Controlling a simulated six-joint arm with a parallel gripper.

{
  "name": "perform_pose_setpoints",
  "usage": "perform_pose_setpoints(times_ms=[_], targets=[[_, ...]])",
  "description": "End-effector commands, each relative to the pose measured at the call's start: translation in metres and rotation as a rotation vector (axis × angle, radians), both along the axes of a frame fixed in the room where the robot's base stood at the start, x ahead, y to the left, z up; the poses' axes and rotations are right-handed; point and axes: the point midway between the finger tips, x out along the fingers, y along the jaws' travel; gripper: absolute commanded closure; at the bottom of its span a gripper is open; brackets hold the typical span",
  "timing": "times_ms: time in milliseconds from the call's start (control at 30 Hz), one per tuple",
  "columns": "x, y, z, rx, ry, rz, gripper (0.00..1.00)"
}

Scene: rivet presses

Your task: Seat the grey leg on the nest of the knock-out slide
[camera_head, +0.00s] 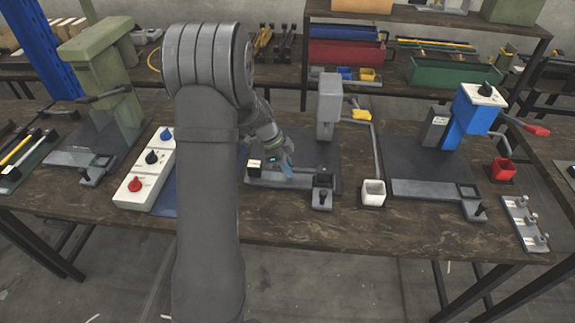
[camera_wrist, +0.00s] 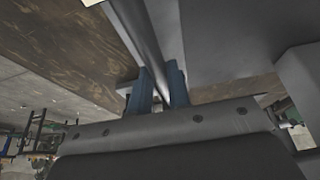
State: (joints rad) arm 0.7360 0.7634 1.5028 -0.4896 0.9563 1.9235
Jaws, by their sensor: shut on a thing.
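My gripper (camera_head: 287,170) has blue fingers and is low over the grey slide (camera_head: 262,182) of the middle press, largely hidden behind my own arm. In the wrist view my gripper (camera_wrist: 160,92) is shut on a long grey bar, which looks like the grey leg (camera_wrist: 142,35). The bar runs up and away from between the fingers. In the head view I cannot make out the leg. A black block (camera_head: 323,176) and a small black-topped post (camera_head: 322,196) stand at the slide's right end. I cannot tell whether the leg touches a nest.
The grey press column (camera_head: 329,105) stands close behind my gripper, with a yellow-tipped lever (camera_head: 360,115). A control box (camera_head: 146,172) and a green press (camera_head: 100,65) are left.

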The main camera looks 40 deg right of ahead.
Motion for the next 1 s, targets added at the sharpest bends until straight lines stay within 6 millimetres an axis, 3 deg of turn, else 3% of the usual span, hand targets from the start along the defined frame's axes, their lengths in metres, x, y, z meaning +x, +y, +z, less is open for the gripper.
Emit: perform_pose_setpoints(times_ms=[467,500,600,1000], targets=[[0.0001,-0.0001,-0.0050,-0.001,-0.001,0.000,1.00],[0.0001,-0.0001,-0.0049,-0.001,-0.001,0.000,0.77],[0.0001,-0.0001,-0.0049,-0.001,-0.001,0.000,0.58],[0.0024,0.0018,0.0019,-0.001,-0.001,0.001,0.58]])
